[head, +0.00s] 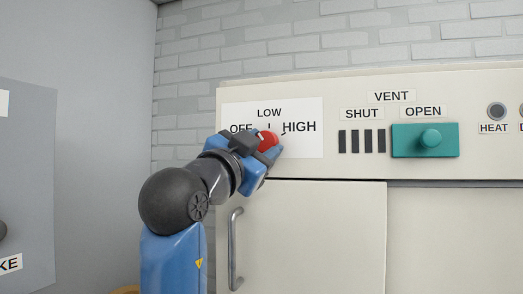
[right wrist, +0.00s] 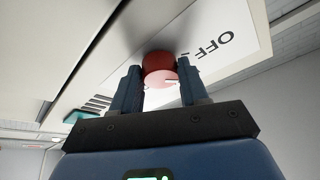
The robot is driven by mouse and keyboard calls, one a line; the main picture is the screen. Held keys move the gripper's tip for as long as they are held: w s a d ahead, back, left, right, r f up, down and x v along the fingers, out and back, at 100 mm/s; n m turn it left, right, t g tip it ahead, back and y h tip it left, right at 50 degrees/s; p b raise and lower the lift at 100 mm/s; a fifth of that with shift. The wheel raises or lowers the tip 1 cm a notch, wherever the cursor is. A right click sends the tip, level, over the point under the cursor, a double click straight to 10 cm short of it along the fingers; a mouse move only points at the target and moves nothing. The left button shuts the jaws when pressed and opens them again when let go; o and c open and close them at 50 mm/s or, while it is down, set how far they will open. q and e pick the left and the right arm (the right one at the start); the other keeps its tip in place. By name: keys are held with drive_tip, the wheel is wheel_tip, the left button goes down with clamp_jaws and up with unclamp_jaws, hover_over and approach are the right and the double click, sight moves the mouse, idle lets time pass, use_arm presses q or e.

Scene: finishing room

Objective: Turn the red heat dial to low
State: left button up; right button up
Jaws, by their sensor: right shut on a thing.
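The red heat dial (head: 268,140) sits on a white label plate (head: 312,146) marked OFF, LOW and HIGH on the cream cabinet front. My right gripper (head: 266,150) is at the dial, its fingers on either side of it. In the right wrist view the dial (right wrist: 160,69) is between the two fingers of my right gripper (right wrist: 160,88), which is shut on it. The gripper partly hides the dial and the OFF word in the head view. I cannot tell clearly where the dial's pointer stands. My left gripper is not in view.
A teal vent slider (head: 430,139) is on the panel to the right, beside dark slots (head: 362,141). A HEAT indicator (head: 496,111) is at far right. Below is a cabinet door with a metal handle (head: 235,248). A grey panel (head: 30,180) stands at left.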

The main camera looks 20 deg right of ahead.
drive_tip(key=m, duration=0.1)
drive_tip(key=m+g, duration=0.1)
drive_tip(key=m, duration=0.1)
drive_tip(key=m+g+h, duration=0.1)
drive_tip(key=shift+w+a+r+m+p, duration=0.1)
drive_tip(key=shift+r+m+p, duration=0.15)
drive_tip(key=shift+m+p, duration=0.15)
drive_tip(key=shift+m+g+p, duration=0.5)
drive_tip(key=shift+m+g, duration=0.3)
drive_tip(key=shift+m, duration=1.2)
drive_tip(key=o, duration=1.1)
drive_tip(key=shift+c, duration=0.2)
drive_tip(key=shift+a, duration=0.15)
